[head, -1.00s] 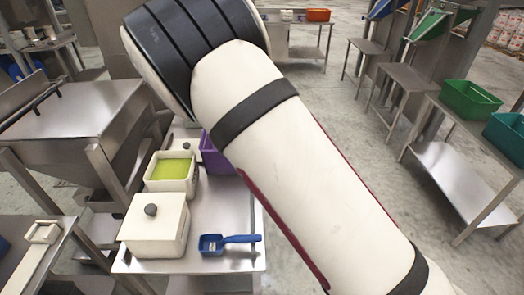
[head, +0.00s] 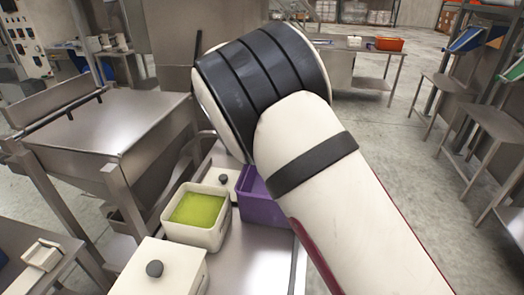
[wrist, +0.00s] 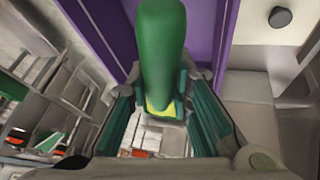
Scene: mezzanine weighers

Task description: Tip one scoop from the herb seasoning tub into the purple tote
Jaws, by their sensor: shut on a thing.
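The open white tub (head: 222,232) holds yellow-green contents (head: 198,209), which look like the herb seasoning. The purple tote (head: 262,210) stands just right of it, partly hidden behind my arm. In the wrist view, my gripper (wrist: 163,98) is shut on a green handle (wrist: 162,45), which looks like a scoop's. The scoop's bowl is not clearly visible, so I cannot tell what it holds. Purple tote walls (wrist: 203,35) show behind and beside the handle. In the head view, my arm hides the gripper.
A white lidded box (head: 165,275) with a dark knob stands in front of the open tub, and another lidded box (head: 221,180) stands behind it. A steel hopper (head: 120,120) is at left. The steel table (head: 250,265) is bare right of the boxes.

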